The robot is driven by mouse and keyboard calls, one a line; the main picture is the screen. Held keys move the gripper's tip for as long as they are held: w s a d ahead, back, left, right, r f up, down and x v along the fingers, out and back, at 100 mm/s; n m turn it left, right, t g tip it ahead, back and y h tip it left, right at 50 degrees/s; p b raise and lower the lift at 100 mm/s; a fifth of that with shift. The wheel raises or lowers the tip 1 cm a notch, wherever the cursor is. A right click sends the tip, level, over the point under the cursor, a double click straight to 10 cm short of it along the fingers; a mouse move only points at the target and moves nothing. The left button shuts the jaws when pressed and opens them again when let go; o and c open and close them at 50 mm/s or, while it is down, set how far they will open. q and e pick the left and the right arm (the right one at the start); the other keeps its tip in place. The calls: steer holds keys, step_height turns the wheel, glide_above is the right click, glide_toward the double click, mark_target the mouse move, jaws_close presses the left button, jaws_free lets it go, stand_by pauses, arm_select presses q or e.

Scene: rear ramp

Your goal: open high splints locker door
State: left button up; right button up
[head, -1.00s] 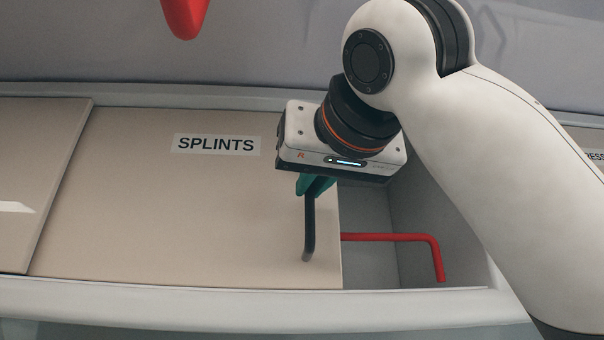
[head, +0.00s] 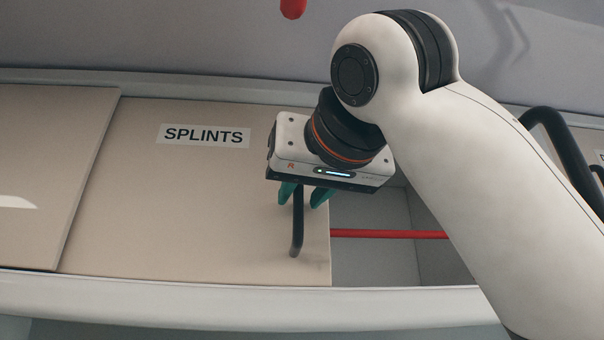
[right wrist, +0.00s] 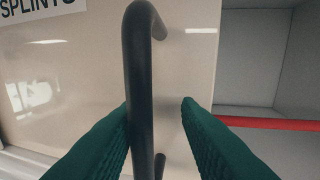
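The beige splints locker door (head: 190,210) is a sliding panel with a "SPLINTS" label (head: 203,135). It stands partly open, its left part overlapped by the neighbouring panel. Its dark upright handle (head: 297,235) is near its right edge. My right gripper (head: 300,205) is at the handle with its green fingers apart on either side. In the right wrist view the handle (right wrist: 139,80) runs between the fingers, close against the left one with a gap to the right one. My left gripper is not in view.
Right of the door is the open grey locker space (head: 370,265) with a red bar (head: 385,233) across it. A beige panel (head: 50,180) is at the left. A pale ledge (head: 230,296) runs below. A red object (head: 293,8) hangs at the top.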

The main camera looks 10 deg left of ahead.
steer(key=shift+w, duration=0.2)
steer(key=b+v, duration=0.4)
steer(key=v, duration=0.9)
steer(key=shift+s, duration=0.15)
steer(key=shift+a, duration=0.1)
